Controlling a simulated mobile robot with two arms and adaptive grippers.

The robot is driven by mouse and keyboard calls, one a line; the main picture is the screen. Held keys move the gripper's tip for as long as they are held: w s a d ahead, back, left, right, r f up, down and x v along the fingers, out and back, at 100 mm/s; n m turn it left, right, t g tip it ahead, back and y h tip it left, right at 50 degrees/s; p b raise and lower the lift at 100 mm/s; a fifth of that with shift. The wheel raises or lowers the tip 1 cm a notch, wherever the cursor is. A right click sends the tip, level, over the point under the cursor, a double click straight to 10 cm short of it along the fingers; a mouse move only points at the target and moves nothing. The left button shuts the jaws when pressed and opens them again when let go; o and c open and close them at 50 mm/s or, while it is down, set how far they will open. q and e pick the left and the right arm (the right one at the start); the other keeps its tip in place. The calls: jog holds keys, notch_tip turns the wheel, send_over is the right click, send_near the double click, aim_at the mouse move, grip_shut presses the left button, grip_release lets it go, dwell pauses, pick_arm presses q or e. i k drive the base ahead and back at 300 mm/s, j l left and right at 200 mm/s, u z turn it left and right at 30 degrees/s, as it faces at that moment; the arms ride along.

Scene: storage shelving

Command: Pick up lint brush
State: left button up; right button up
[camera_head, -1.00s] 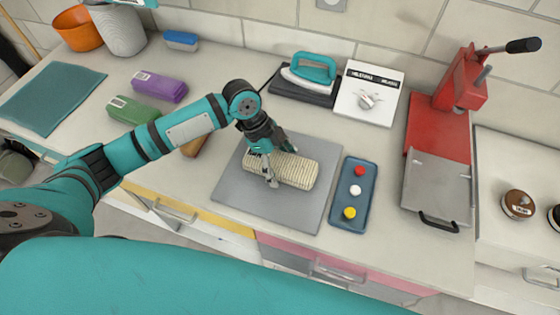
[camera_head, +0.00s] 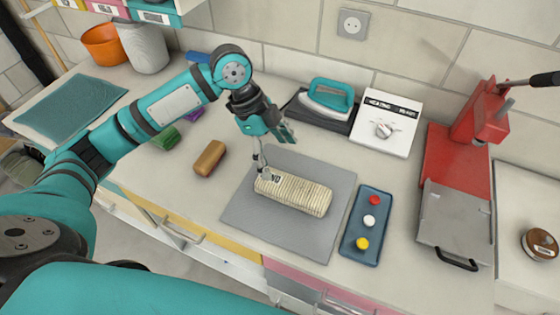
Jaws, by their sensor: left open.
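A brown rounded block (camera_head: 210,158) lies on the counter left of the grey mat; it may be the lint brush, but I cannot tell for sure. A blue item (camera_head: 198,57) at the back wall, mostly hidden behind my left arm, could also be a brush. My left gripper (camera_head: 275,152) is open and empty above the far left end of a cream ribbed roll (camera_head: 293,194), to the right of the brown block. The roll lies on the grey mat (camera_head: 253,220). My right gripper is not in view.
A blue tray (camera_head: 355,246) with red, white and yellow buttons lies right of the mat. An iron (camera_head: 328,96), a white dial box (camera_head: 386,122) and a red press (camera_head: 455,160) stand behind and right. A green bundle (camera_head: 165,138) is partly behind my arm.

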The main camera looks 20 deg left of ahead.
aim_at(205, 163)
jog(key=u, duration=1.3)
